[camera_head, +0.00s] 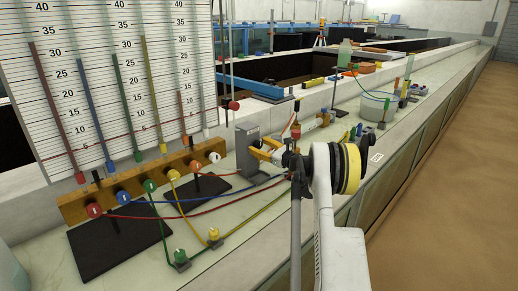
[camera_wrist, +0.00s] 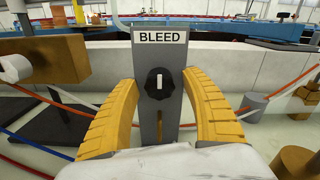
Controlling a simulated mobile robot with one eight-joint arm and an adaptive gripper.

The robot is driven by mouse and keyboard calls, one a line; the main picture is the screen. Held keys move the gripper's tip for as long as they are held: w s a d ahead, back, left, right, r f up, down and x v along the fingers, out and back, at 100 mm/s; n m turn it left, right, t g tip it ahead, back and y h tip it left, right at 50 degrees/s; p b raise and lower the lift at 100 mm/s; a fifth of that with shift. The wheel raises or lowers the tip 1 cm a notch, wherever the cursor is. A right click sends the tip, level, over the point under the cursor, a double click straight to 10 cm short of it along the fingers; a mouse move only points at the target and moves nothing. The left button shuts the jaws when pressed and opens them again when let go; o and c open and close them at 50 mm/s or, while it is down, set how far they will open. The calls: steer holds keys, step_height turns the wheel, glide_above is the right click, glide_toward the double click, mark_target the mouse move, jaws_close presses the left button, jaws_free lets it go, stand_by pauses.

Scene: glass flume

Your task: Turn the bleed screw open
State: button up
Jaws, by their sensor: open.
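The bleed screw (camera_wrist: 160,83) is a black round knob with a white upright mark. It sits on the face of a grey upright plate (camera_wrist: 149,115) labelled BLEED, which also shows in the head view (camera_head: 244,148). My gripper (camera_wrist: 160,76) is open, its two yellow ribbed fingers standing left and right of the knob with a gap on each side. In the head view my gripper (camera_head: 260,151) is in front of the grey plate, and the knob cannot be made out there.
A wooden bar (camera_head: 74,210) with numbered coloured fittings stands left of the plate, below a scale board (camera_head: 105,90) with coloured tubes. Red, blue, green and yellow hoses cross the pale ledge. A clear tub (camera_head: 378,106) and loose items stand farther along. The brown floor (camera_head: 450,190) is clear.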

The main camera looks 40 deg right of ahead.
steer(key=c, duration=1.2)
steer(key=shift+n, duration=0.4)
steer(key=n, duration=0.4)
steer(key=shift+n+p, duration=0.3)
steer(key=shift+n, duration=0.1)
steer(key=n, duration=1.2)
steer(key=shift+n+p, duration=0.35)
steer(key=shift+n, duration=0.05)
steer(key=n, duration=0.5)
steer(key=shift+r, duration=0.1)
steer(key=shift+n, duration=0.4)
